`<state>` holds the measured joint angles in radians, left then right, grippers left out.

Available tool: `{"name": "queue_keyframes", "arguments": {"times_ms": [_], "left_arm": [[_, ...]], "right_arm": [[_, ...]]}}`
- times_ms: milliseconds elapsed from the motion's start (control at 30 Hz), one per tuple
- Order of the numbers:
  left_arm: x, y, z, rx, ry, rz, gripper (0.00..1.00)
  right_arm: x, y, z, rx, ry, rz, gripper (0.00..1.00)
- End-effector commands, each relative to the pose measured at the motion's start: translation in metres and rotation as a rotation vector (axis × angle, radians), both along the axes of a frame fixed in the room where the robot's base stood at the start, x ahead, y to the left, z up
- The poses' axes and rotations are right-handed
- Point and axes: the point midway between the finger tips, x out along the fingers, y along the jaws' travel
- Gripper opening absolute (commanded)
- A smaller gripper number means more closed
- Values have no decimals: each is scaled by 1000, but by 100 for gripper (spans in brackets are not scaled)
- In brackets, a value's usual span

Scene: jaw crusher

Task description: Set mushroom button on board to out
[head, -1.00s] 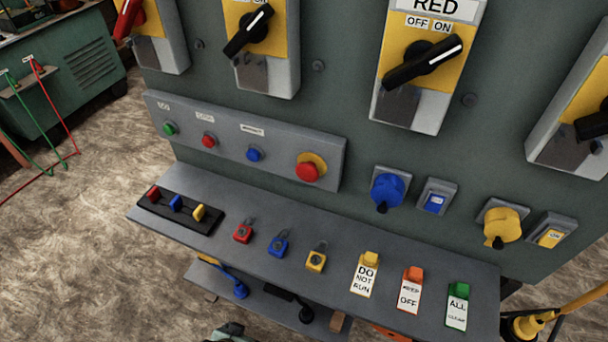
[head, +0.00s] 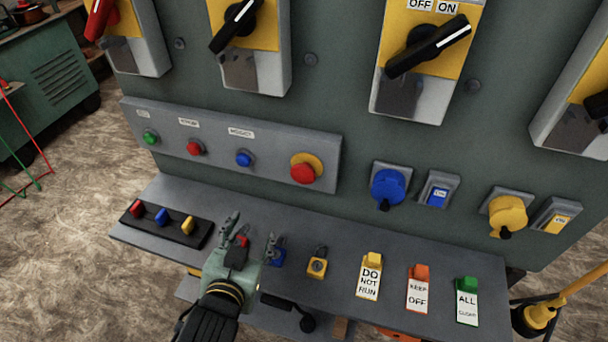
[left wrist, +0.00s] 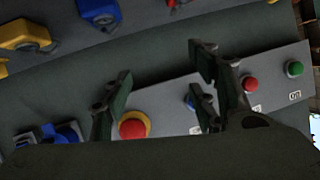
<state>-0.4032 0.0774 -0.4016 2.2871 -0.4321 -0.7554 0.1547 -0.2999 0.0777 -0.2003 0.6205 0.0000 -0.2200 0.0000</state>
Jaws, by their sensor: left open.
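The mushroom button (head: 303,170) is a large red cap on a yellow collar. It sits at the right end of the grey button board; whether it is in or out is hard to tell. It also shows in the left wrist view (left wrist: 132,128), near the left finger. My left gripper (head: 252,238) is open and empty. It is over the shelf, below and left of the mushroom button and apart from it. In the left wrist view, its fingers (left wrist: 160,90) stand apart in front of the board. My right gripper is not in view.
The board (head: 270,150) also carries green, red and blue buttons. The shelf (head: 335,250) below holds padlocks, coloured clips and tags such as DO NOT RUN (head: 369,278). A blue plug (head: 387,187) is right of the board. Large rotary switches are above.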

Motion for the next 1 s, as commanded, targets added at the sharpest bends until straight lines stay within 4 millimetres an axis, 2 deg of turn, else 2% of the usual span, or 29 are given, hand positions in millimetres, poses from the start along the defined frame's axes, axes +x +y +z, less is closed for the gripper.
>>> {"name": "queue_keyframes", "arguments": {"times_ms": [100, 200, 300, 467, 800, 1000], "left_arm": [[16, -38, 38, -9, -184, -81, 53], [20, -66, 64, -16, -305, -146, 53], [19, -83, 79, -21, -378, -188, 53], [25, -92, 87, -24, -411, -207, 53], [72, -107, 88, -22, -408, -205, 53], [90, -112, 86, -24, -407, -205, 53]], "right_arm": [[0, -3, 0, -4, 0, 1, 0], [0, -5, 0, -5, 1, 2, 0], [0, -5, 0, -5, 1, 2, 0], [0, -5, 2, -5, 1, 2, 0], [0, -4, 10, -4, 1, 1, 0], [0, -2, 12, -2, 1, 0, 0]]}}
